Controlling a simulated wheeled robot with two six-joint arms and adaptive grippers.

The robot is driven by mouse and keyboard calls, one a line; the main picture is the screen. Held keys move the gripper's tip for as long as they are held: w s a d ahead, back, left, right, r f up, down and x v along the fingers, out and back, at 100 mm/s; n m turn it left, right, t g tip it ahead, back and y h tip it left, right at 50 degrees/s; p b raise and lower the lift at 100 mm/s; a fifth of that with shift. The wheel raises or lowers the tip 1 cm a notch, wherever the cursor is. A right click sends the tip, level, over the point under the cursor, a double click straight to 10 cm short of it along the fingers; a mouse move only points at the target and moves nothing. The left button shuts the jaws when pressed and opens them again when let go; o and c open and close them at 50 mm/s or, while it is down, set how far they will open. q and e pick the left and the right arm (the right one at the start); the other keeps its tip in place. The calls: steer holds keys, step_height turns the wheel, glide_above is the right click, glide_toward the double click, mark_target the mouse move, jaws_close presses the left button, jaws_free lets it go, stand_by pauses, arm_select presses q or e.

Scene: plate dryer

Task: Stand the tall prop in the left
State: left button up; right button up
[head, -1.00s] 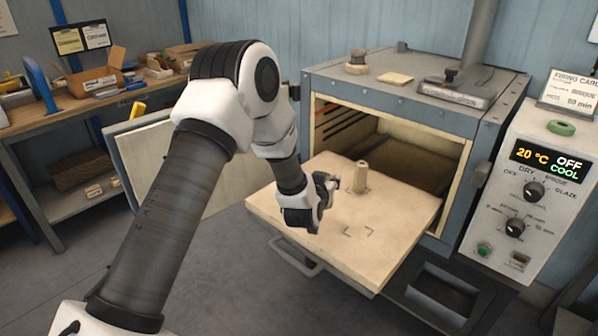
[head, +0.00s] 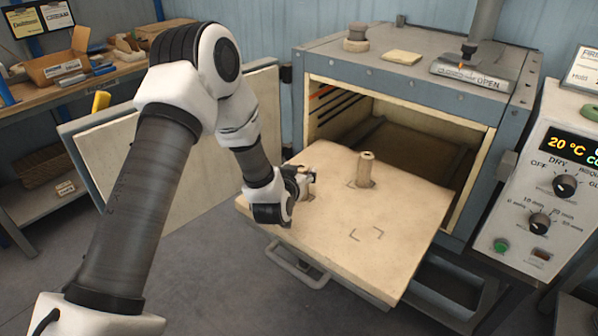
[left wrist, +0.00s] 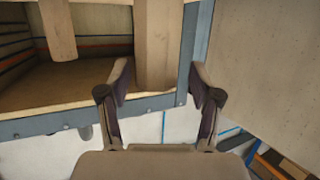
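A pale cylindrical prop (head: 366,170) stands upright on the pulled-out kiln shelf (head: 400,205), near corner marks toward the back. My left gripper (head: 302,184) is over the shelf's left side, to the left of this prop. In the left wrist view two props hang from the top edge, as the picture is upside down. A nearer, wider prop (left wrist: 157,42) has its end between the fingertips of my left gripper (left wrist: 160,80), and a second prop (left wrist: 58,30) is further left. The fingers look spread, with a small gap on the right. The nearer prop is mostly hidden in the head view.
The kiln (head: 400,95) stands open behind the shelf, with its door (head: 165,150) swung out left. A second set of corner marks (head: 366,234) is bare on the shelf's front. A control panel (head: 548,185) is at right, a workbench (head: 70,90) at left.

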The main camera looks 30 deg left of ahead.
arm_select(q)
steer(key=shift+w+f, duration=0.1)
steer(key=shift+w, duration=0.05)
steer(key=shift+d, duration=0.1)
steer(key=b+v, duration=0.1)
steer(key=v, duration=1.1)
steer(key=shift+b, duration=0.35)
